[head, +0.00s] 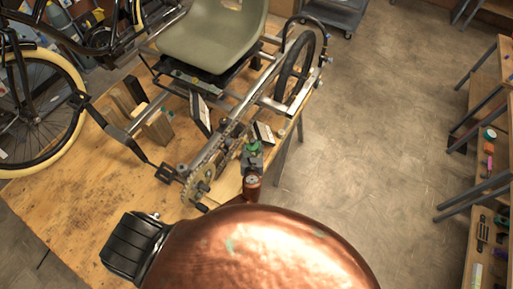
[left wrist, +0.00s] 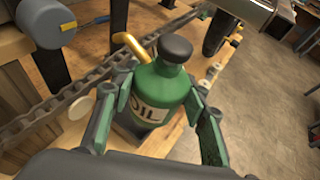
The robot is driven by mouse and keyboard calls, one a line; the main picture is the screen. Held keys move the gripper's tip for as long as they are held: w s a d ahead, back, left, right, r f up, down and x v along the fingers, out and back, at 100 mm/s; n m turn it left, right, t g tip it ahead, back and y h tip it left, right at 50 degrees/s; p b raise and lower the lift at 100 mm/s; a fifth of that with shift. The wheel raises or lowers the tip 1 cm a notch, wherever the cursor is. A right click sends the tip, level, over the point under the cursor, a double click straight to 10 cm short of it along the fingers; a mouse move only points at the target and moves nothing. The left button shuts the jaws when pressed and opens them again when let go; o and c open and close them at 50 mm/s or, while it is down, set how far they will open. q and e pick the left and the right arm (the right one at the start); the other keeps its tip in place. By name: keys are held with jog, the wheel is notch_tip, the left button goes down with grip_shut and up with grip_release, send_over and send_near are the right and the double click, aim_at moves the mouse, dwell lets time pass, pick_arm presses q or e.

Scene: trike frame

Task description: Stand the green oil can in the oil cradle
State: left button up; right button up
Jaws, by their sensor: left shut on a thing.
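The green oil can (left wrist: 165,88) stands between the fingers of my left gripper (left wrist: 160,102) in the left wrist view. It has a dark cap, a bent yellow spout and a pale OIL label. The fingers press on it from both sides. In the head view the can (head: 253,147) shows small at the tip of my left gripper (head: 252,160), beside the trike's chain and near the bench's right edge. It looks roughly upright; I cannot tell whether its base touches anything. I cannot make out the oil cradle for certain. My right gripper is out of view.
The trike frame, with its grey-green seat (head: 215,35), chainring (head: 198,188) and small wheel (head: 295,68), lies along the wooden bench (head: 75,165). Wooden blocks (head: 155,125) stand left of the chain. Open floor (head: 370,150) lies to the right, before a shelf (head: 485,160) with tools.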

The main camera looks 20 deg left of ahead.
pick_arm(q)
jog(key=shift+w+a+f, duration=0.1)
jog(key=shift+w+a, duration=0.05)
jog(key=shift+a, duration=0.9)
jog(key=shift+f+b, duration=1)
jog(key=shift+f, duration=0.7)
jog(key=shift+f, duration=0.1)
jog(key=shift+f+b, duration=0.3)
jog(key=shift+f, duration=0.05)
